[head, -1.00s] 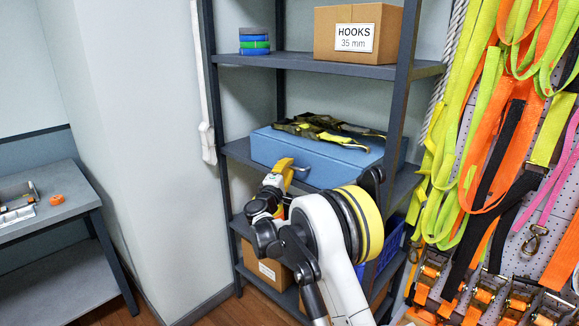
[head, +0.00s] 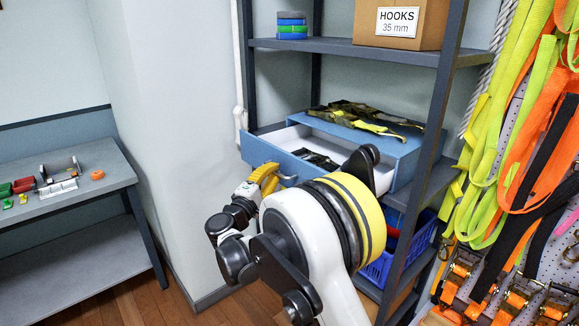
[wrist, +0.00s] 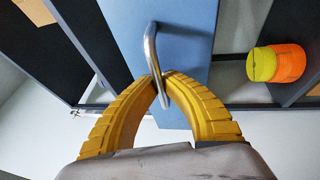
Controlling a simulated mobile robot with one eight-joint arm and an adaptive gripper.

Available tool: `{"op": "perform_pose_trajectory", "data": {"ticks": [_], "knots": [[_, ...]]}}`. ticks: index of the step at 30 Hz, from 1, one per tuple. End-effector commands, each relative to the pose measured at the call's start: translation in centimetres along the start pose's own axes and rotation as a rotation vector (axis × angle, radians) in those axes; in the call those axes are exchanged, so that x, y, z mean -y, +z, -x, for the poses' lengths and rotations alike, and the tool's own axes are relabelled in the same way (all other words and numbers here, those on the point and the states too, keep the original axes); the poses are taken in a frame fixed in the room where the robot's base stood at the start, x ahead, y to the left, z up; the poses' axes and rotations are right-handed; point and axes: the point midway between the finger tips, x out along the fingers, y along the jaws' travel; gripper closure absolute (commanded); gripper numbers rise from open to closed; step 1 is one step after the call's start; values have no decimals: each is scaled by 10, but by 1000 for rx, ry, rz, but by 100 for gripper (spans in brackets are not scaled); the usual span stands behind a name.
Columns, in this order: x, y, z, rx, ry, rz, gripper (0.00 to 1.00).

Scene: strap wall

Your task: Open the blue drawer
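The blue drawer (head: 258,153) is pulled well out of its blue cabinet (head: 405,150) on the middle shelf. Its pale inside shows, with a dark, flat item (head: 318,159) lying in it. The drawer's metal bar handle (head: 288,180) is on its front; in the wrist view the handle (wrist: 150,48) passes between my yellow fingers. My gripper (head: 272,172) is at the drawer front, and in the wrist view its fingertips (wrist: 161,77) are closed around the bar. My arm hides the lower right part of the drawer front.
Camouflage and yellow straps (head: 365,117) lie on top of the cabinet. A cardboard HOOKS box (head: 400,22) is on the shelf above, a blue crate (head: 378,270) below. Straps hang at right. A grey table (head: 90,200) with small items stands at left, with open floor beside it.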

Motion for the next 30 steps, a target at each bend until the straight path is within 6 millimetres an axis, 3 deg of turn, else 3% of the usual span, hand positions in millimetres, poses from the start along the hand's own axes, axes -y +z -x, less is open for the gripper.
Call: {"op": "perform_pose_trajectory", "data": {"ticks": [9, 21, 24, 30], "knots": [[-6, -12, 26, -2, 1, 1, 100], [-6, -12, 28, -1, 1, 1, 100], [-6, -12, 28, -1, 1, 1, 68], [-6, -12, 28, -1, 1, 0, 68]]}}
